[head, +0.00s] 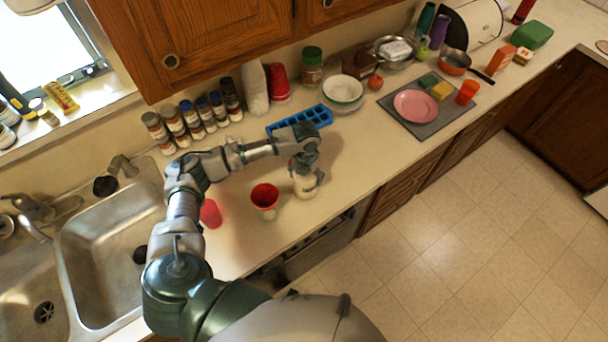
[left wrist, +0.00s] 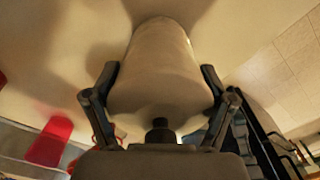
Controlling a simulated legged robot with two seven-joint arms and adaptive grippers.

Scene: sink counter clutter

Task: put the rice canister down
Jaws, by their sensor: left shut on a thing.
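The rice canister (head: 304,183) is a pale, whitish cylinder near the front edge of the counter (head: 352,150). My left gripper (head: 305,170) reaches down over it from the left and covers its upper part in the head view. In the left wrist view the canister (left wrist: 162,70) fills the middle, with one finger of my left gripper (left wrist: 160,100) on each side of it. The gripper is shut on it. The canister's base seems to be at the counter surface, but I cannot tell whether it touches. My right gripper is not in view.
A red-topped cup (head: 265,197) and a pink-red cup (head: 210,213) stand left of the canister. A blue tray (head: 300,121) lies behind it, near several spice jars (head: 190,120). The sink (head: 110,250) is at the left. Counter right of the canister is clear up to a grey mat (head: 405,125).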

